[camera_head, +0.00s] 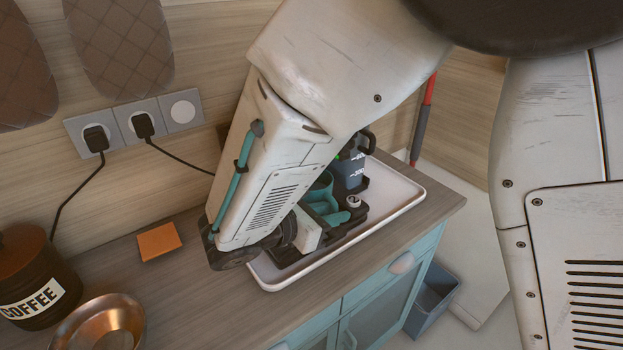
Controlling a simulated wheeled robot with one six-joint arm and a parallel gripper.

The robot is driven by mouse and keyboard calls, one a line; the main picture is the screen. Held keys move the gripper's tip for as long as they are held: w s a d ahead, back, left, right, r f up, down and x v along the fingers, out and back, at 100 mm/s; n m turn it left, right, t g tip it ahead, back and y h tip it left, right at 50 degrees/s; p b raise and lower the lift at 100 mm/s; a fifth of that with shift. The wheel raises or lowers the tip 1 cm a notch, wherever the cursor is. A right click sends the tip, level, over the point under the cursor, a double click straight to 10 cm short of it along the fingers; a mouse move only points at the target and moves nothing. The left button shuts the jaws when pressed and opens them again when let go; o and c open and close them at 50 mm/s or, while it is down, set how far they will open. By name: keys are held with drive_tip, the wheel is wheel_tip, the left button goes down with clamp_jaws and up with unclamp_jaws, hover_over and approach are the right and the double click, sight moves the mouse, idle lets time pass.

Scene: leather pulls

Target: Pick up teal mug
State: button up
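The teal mug (321,186) shows only in part in the head view, on or just above the white tray (411,194) on the counter. My arm hides much of it. My gripper (338,211), with dark and teal parts, is low over the tray, right in front of the mug. The fingers overlap the mug in the picture. I cannot tell whether they touch it or how far they are apart.
A dark grey container with measuring marks (350,172) stands just behind the gripper. An orange square (159,241), a copper bowl (101,325) and a coffee canister (35,285) are on the counter's left. Plugged cords (77,192) hang at the wall.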

drive_tip(key=shift+w+d+f, duration=0.15)
drive_tip(key=shift+w+d, duration=0.05)
drive_tip(key=shift+d, duration=0.15)
clamp_jaws()
drive_tip(key=shift+r, duration=0.25)
